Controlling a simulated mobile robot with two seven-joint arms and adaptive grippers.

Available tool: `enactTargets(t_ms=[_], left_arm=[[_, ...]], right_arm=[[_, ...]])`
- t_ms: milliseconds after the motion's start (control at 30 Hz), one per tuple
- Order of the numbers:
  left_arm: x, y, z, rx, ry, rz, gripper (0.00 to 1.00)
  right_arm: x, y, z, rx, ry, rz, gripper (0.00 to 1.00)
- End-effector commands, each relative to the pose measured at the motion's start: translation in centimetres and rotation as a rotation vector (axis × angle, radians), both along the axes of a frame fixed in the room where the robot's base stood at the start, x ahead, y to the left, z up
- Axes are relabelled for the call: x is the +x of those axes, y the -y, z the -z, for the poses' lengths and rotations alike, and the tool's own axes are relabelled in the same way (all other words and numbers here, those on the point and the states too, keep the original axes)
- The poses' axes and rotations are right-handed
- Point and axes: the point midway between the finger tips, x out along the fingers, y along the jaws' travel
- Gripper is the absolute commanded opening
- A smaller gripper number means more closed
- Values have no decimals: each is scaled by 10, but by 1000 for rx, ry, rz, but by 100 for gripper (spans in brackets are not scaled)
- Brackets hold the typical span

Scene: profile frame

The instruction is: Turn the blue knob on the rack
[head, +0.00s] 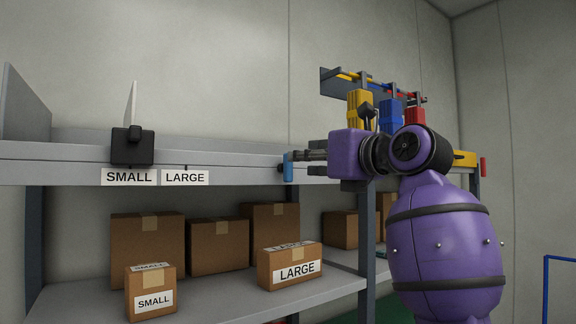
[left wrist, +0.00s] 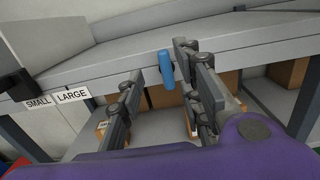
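The blue knob (head: 288,167) is an upright blue bar on the front edge of the rack's grey shelf (head: 225,160), right of the LARGE label. My left gripper (head: 304,160) points left with its fingers at the knob. In the left wrist view the blue knob (left wrist: 166,69) shows between the two spread fingers (left wrist: 160,62), near their tips. The gripper is open. I cannot tell whether a finger touches the knob. My right gripper is in neither view.
A black clamp (head: 132,145) sits on the shelf edge above the SMALL label. Cardboard boxes (head: 148,247) stand on the lower shelf. Yellow, blue and red tools (head: 390,115) hang behind my arm. A red handle (head: 484,168) is at the right.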

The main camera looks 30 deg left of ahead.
Motion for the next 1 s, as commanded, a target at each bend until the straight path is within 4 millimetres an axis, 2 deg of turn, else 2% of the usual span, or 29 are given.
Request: enactTargets(t_ms=[33, 167, 400, 600, 967, 1000], left_arm=[[4, 0, 7, -30, -5, 10, 33], [8, -8, 11, -54, -6, 17, 33], [20, -44, 7, -49, -2, 14, 33], [30, -66, 9, -47, -3, 15, 33], [34, -71, 11, -47, -6, 16, 33], [34, -71, 11, -47, -6, 16, 28]], right_arm=[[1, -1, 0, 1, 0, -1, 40], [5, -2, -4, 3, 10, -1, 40], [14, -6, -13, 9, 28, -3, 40], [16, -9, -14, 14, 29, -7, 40], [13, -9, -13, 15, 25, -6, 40], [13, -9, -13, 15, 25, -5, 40]])
